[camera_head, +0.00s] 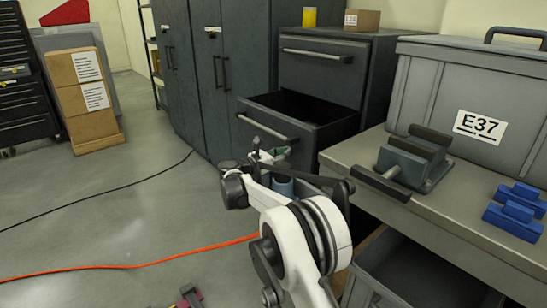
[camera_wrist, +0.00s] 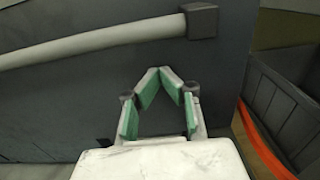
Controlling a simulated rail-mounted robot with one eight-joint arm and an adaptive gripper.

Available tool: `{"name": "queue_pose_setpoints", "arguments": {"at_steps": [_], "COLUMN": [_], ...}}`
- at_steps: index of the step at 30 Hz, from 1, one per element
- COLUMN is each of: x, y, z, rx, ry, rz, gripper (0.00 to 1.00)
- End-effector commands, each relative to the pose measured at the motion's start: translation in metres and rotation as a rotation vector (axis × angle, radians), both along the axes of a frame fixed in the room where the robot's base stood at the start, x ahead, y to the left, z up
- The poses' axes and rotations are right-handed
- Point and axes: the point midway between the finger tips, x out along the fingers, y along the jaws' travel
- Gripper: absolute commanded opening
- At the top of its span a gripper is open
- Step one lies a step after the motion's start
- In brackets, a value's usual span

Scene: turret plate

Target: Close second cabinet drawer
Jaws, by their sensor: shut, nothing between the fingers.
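The dark grey cabinet (camera_head: 322,70) stands at the back centre. Its second drawer (camera_head: 300,133) is pulled well out, below a shut top drawer (camera_head: 315,57); its dark inside shows. A light bar handle (camera_head: 264,127) runs across the second drawer's front. My gripper (camera_head: 268,158) is low in front of this drawer, near the right part of its front. In the wrist view, the green-padded fingers of my gripper (camera_wrist: 160,78) are shut and empty, pointing at a grey front panel (camera_wrist: 60,95), below the right end of its handle (camera_wrist: 110,38). I cannot tell whether they touch the panel.
A workbench (camera_head: 455,215) with a grey E37 case (camera_head: 430,85), a dark vise-like block (camera_head: 412,160) and blue parts (camera_head: 515,218) stands close on the right. A grey bin (camera_head: 405,280) is below it. An orange cable (camera_head: 130,266) crosses the open floor at left.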

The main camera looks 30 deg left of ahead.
Motion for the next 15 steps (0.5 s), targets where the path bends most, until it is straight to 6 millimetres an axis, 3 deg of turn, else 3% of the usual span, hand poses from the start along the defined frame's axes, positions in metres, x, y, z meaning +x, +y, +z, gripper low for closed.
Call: {"name": "queue_pose_setpoints", "arguments": {"at_steps": [5, 15], "x": [0.019, 0.019], "y": [-0.009, -0.009], "z": [0.0, 0.0], "rx": [0.0, 0.0], "ry": [0.0, 0.0], "rz": [0.0, 0.001], "gripper": [0.0, 0.0]}}
